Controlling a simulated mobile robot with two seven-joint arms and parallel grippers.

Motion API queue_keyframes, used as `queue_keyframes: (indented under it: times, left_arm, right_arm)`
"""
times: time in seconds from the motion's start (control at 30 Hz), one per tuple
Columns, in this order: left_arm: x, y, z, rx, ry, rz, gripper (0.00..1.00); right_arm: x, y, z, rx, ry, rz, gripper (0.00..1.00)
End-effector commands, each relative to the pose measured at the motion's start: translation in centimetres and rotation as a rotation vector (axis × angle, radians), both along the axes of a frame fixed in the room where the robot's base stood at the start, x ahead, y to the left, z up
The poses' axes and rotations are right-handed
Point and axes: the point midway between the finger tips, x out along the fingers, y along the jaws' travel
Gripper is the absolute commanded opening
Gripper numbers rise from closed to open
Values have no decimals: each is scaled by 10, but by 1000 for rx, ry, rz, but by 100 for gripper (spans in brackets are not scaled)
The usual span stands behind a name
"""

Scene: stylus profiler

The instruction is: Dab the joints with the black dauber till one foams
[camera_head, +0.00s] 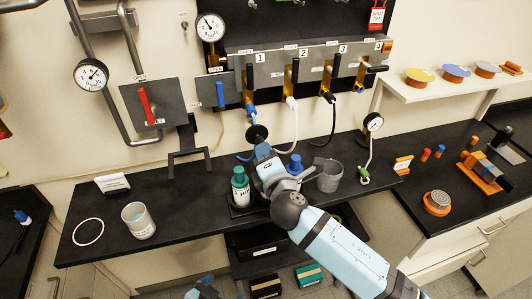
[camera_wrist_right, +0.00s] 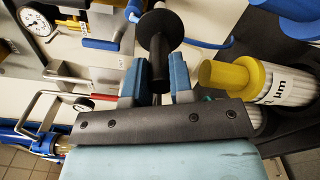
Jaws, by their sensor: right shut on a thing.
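My right gripper (camera_head: 262,152) is shut on the black dauber (camera_head: 257,133), which shows a round black disc and a stem. In the right wrist view the dauber (camera_wrist_right: 160,50) stands up between the two blue fingers (camera_wrist_right: 155,85). In the head view it appears just below the blue hose joint (camera_head: 251,109) under valve 1; I cannot tell whether they touch. A white joint (camera_head: 291,102) hangs under valve 2, a black one (camera_head: 328,97) under valve 3. No foam shows. Part of my left gripper (camera_head: 200,291) appears at the bottom edge; its jaws are unclear.
A green-capped bottle (camera_head: 240,187) stands left of my right gripper, a blue-capped one (camera_head: 295,163) and a grey cup (camera_head: 329,176) right. A yellow-capped bottle (camera_wrist_right: 228,77) is close in the wrist view. A beaker (camera_head: 139,220) and white ring (camera_head: 88,231) sit left.

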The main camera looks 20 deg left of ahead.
Motion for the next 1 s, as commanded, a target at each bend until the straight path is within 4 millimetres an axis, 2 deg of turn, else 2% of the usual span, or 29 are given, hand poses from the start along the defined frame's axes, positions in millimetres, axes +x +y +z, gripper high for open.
queue_keyframes:
  times: [0.17, 1.0]
  left_arm:
    - [0, 0, 1, 0, 1, 0, 94]
    - [3, 0, 28, 0, -5, 0, 94]
  right_arm:
    - [-3, -2, -1, 1, 1, 0, 0]
    - [-71, -48, -1, 1, 2, 1, 0]
